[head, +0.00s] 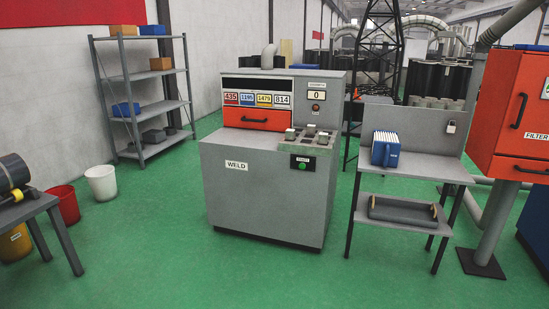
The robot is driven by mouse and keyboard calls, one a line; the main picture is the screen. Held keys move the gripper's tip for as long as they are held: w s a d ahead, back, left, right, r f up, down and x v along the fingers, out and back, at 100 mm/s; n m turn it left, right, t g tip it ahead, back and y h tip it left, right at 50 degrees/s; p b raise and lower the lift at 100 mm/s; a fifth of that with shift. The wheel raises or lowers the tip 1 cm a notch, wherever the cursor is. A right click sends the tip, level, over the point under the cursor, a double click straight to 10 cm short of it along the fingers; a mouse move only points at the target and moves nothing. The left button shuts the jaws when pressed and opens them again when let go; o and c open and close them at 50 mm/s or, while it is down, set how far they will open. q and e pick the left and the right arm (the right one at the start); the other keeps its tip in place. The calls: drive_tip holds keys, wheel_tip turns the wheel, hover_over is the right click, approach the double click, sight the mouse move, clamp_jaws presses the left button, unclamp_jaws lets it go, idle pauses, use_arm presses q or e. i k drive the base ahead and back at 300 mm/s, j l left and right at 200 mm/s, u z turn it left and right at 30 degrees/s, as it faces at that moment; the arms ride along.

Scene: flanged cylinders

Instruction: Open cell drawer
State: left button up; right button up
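A grey machine labelled WELD (262,195) stands in the middle of the head view. An orange-red front panel with a small dark handle (259,117), which looks like the drawer, sits in its upper part. It appears flush with the housing, and I cannot see inside it. Above it is a row of number cards (258,98) in red, blue, yellow and white. Neither of my grippers shows in the head view.
A grey bench (423,167) with a blue box (385,149) stands right of the machine, beside an orange filter cabinet (515,110). A shelf rack (145,70), a white bucket (102,182) and a red bucket (64,204) are left. Green floor (160,255) is clear in front.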

sight(269, 120)
drive_tip(key=i, duration=2.1)
drive_tip(key=i+j+z, duration=0.2)
drive_tip(key=i, duration=0.25)
drive_tip(key=i+j+z, duration=0.2)
drive_tip(key=i, duration=0.25)
drive_tip(key=i+j+z, duration=0.2)
drive_tip(key=i, duration=0.25)
